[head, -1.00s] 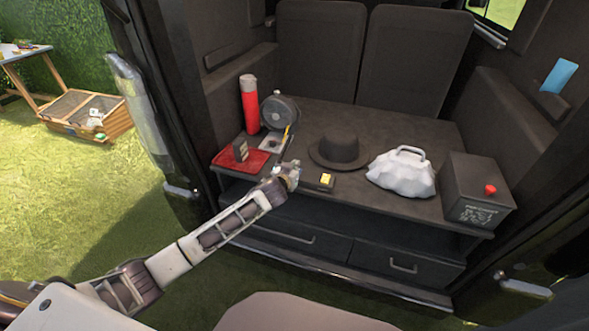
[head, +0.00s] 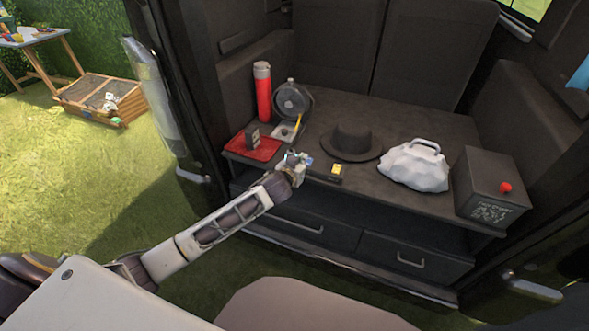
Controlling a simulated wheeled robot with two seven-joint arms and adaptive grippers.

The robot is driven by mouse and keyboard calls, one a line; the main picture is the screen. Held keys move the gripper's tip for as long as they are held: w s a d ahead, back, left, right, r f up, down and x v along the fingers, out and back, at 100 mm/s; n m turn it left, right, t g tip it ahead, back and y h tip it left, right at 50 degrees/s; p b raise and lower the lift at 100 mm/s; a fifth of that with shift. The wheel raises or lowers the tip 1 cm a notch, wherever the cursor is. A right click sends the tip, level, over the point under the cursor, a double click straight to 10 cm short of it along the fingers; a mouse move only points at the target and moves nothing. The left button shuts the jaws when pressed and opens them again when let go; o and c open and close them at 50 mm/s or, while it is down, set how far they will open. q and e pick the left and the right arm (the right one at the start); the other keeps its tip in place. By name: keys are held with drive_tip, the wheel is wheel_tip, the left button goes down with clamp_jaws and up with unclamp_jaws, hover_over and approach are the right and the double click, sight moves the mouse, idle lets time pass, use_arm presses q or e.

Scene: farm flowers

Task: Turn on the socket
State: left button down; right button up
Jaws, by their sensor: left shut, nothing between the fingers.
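A small flat black block (head: 325,175) with a yellow square on top lies near the front edge of the dark shelf (head: 385,190). It may be the socket, but I cannot tell for sure. My left gripper (head: 297,161) is shut and empty, just left of this block and over the shelf's front edge. It hides part of the block's left end. I cannot tell whether it touches the block. My right gripper is not in view.
Left on the shelf are a red tray (head: 252,148), a red bottle (head: 263,92) and a round dark device (head: 293,98). A hat (head: 352,142), white bag (head: 415,167) and dark box with red button (head: 490,190) stand to the right. Drawers (head: 415,255) are below.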

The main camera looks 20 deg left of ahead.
use_arm(q)
drive_tip(key=v, duration=0.7)
idle(0.3)
idle(0.5)
wheel_tip(320, 180, up, 9)
drive_tip(key=p, duration=0.9)
drive_tip(key=shift+r+p, duration=0.45)
drive_tip(key=shift+p, duration=0.05)
